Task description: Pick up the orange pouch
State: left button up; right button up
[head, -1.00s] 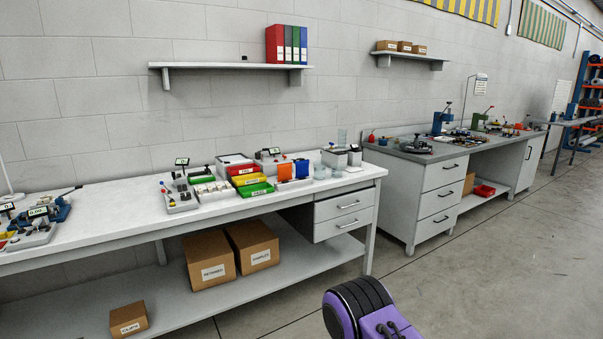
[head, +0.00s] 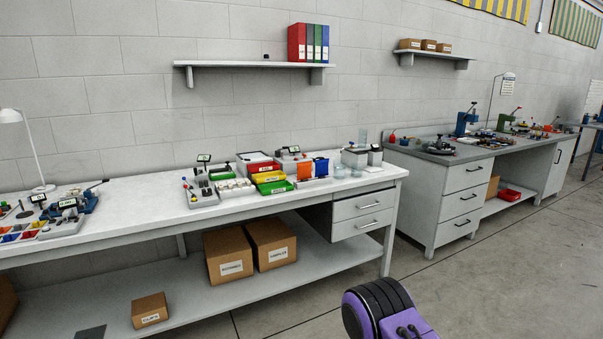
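A small upright orange item (head: 304,168), which looks like the orange pouch, stands on the white workbench (head: 130,220). It is just left of a blue item (head: 320,167) of similar size and right of the stacked coloured bins. It is too small in the view to make out details. Neither of my grippers is in view. Only a purple and black part of my own body shows at the bottom right.
Red (head: 264,167), yellow and green (head: 274,187) bins stand left of the orange item. Clear cups (head: 340,172) and grey containers are to its right. Cardboard boxes (head: 228,256) sit on the lower shelf. The floor right of the bench is open.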

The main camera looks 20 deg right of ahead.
aim_at(303, 168)
jog(key=z, duration=0.4)
jog(key=k, duration=0.5)
jog(key=z, duration=0.9)
jog(key=k, duration=0.75)
jog(key=z, duration=0.8)
jog(key=i, duration=2.05)
jog(key=u, duration=0.35)
jog(key=i, duration=1.25)
jog(key=u, duration=1.05)
jog(key=i, duration=0.8)
jog(key=u, duration=0.8)
